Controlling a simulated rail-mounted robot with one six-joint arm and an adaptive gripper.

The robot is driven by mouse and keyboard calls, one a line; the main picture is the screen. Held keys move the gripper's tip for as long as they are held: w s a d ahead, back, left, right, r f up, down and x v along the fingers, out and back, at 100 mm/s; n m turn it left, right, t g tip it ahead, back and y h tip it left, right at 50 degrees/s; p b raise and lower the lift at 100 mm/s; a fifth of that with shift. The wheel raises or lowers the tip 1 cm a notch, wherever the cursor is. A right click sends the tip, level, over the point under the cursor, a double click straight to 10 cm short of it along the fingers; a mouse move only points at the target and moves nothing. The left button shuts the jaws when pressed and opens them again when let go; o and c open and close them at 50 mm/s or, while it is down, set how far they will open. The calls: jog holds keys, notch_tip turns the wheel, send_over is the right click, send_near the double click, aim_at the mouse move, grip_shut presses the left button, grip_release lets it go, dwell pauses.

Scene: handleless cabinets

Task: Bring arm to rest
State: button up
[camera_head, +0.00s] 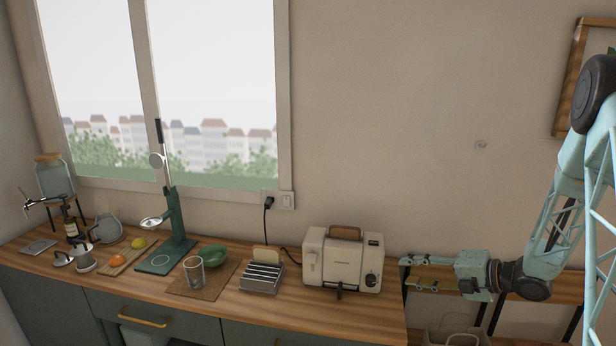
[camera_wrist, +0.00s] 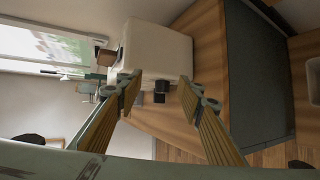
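My gripper (camera_head: 404,274) is at the right of the head view, at the end of my light teal arm. It points left, toward the right side of the cream toaster-like appliance (camera_head: 342,262), with a gap between them. In the wrist view my gripper's two wood-toned fingers (camera_wrist: 157,92) are spread apart with nothing between them. The cream appliance (camera_wrist: 160,52) stands beyond the fingertips there, with a dark knob or lever facing me.
The wooden counter (camera_head: 225,302) holds a metal rack (camera_head: 262,278), a glass (camera_head: 194,274), a green bowl (camera_head: 214,256) and a green press stand (camera_head: 172,225). A wooden shelf (camera_head: 440,276) is behind my gripper. The wall above the counter's right part is clear.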

jog(key=w+d+r+m+t+h, duration=0.1)
jog(key=d+r+m+h, duration=0.2)
jog(key=r, duration=0.4)
jog(key=w+d+r+m+h, duration=0.1)
jog(key=r+m+h, duration=0.3)
jog(key=r, duration=0.4)
jog(key=s+r+m+h, duration=0.4)
jog(key=s+r+m, duration=0.5)
jog(key=s+r, duration=0.35)
jog(key=s+a+m+g, duration=0.2)
jog(key=s+a+m, duration=0.2)
jog(key=s, duration=1)
jog(key=s+a+r+m+g+y, duration=0.1)
jog(key=s+a+m, duration=0.3)
jog(key=s, duration=1.1)
jog(key=s+a+r+m+g, duration=0.1)
jog(key=s+a+m+g, duration=0.2)
jog(key=s, duration=1.1)
jog(key=a+m, duration=0.2)
jog(key=a, duration=0.3)
jog(key=shift+s+r, duration=0.15)
jog(key=shift+r, duration=0.1)
